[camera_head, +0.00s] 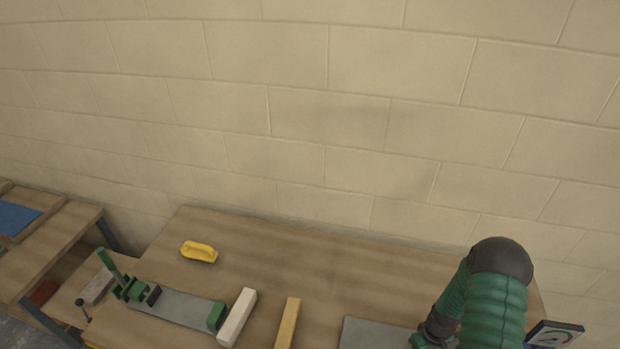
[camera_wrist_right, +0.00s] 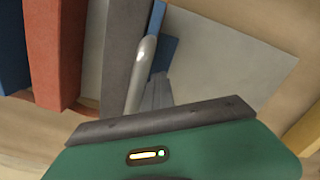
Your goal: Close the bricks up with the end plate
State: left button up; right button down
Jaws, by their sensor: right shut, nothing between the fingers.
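In the right wrist view a grey upright slab (camera_wrist_right: 122,58), seemingly the end plate, stands beside a red brick (camera_wrist_right: 55,50). A rounded silver bar (camera_wrist_right: 143,70), which looks like its handle, runs along its right side. A blue brick (camera_wrist_right: 12,50) shows left of the red one; any gap between slab and brick is hard to judge. My right gripper (camera_wrist_right: 158,92) is shut and empty, with its fingers close to the silver bar; I cannot tell whether they touch. In the head view my green right arm hides much of this area. My left gripper is out of view.
The wooden bench carries a yellow handled tool (camera_head: 199,252), a green clamp fixture (camera_head: 130,288), a pale block (camera_head: 237,317), a yellowish bar (camera_head: 288,323) and a grey plate (camera_head: 375,335). The block wall stands behind. The bench's back middle is clear.

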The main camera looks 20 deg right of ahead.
jog(key=shift+s+d+b, duration=0.2)
jog(key=shift+s+d, duration=0.75)
jog(key=shift+d, duration=0.55)
jog(key=shift+s+d+b, duration=0.2)
jog(key=shift+s+d, duration=0.7)
jog(key=shift+d, duration=0.55)
jog(key=shift+s+d+b, duration=0.2)
jog(key=shift+s+d, duration=0.75)
jog(key=shift+d, duration=0.55)
notch_tip(320, 180, up, 10)
jog(key=w+a+p, duration=0.1)
jog(key=a+p, duration=0.1)
jog(key=p, duration=0.5)
jog(key=shift+w+a+p, duration=0.15)
jog(key=shift+w+p, duration=0.05)
jog(key=shift+p, duration=0.2)
